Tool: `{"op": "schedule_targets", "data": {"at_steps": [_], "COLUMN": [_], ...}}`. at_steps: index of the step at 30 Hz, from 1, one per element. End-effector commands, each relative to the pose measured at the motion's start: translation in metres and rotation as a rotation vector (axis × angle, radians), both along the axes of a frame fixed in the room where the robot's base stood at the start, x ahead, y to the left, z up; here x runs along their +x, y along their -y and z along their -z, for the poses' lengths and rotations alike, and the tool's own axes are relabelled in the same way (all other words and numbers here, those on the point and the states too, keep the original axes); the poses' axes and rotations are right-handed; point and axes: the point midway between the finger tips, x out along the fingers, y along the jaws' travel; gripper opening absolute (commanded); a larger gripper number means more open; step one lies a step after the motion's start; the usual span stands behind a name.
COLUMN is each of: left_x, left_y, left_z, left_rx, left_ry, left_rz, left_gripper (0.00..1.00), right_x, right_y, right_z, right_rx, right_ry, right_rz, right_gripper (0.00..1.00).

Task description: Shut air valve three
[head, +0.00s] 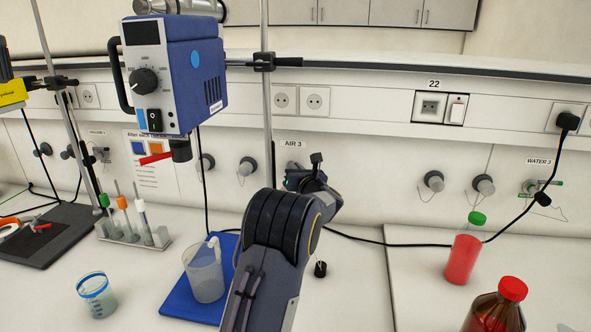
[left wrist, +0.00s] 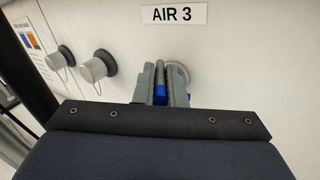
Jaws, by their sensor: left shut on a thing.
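The AIR 3 label (head: 293,143) is on the white wall panel, and it also shows in the left wrist view (left wrist: 174,15). Below it is air valve three (left wrist: 178,74), with a round grey base on the panel. Its dark and blue handle (left wrist: 160,88) stands between the fingers of my left gripper (left wrist: 161,84), which is shut on it. In the head view my left gripper (head: 309,178) is at the wall just under the label, and my arm hides most of the valve there. My right gripper is not in view.
A blue stirrer motor (head: 200,75) hangs on a stand left of the valve. A beaker (head: 205,270) stands on a blue plate below it. A red bottle (head: 463,255) and brown bottle (head: 493,315) stand at right. Other round valves (head: 434,181) line the panel.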

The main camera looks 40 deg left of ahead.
Motion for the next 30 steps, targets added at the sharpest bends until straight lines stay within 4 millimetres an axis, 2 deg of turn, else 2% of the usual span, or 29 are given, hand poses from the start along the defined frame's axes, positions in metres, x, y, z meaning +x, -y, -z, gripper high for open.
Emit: {"op": "schedule_targets", "data": {"at_steps": [14,22,30], "left_x": [0.003,0.009,0.012], "left_y": [0.002,0.004,0.004], "left_z": [0.003,0.005,0.002], "left_rx": [-0.003,-0.003,-0.003], "left_ry": [0.002,0.002,-0.002], "left_rz": [-0.075,-0.261,-0.423], "left_gripper": [0.0,0.0,0.0], "right_x": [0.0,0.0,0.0], "right_y": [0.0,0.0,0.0], "right_z": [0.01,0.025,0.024], "right_rx": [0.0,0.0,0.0], "right_ry": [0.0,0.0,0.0], "right_rz": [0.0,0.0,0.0], "right_gripper": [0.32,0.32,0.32]}}
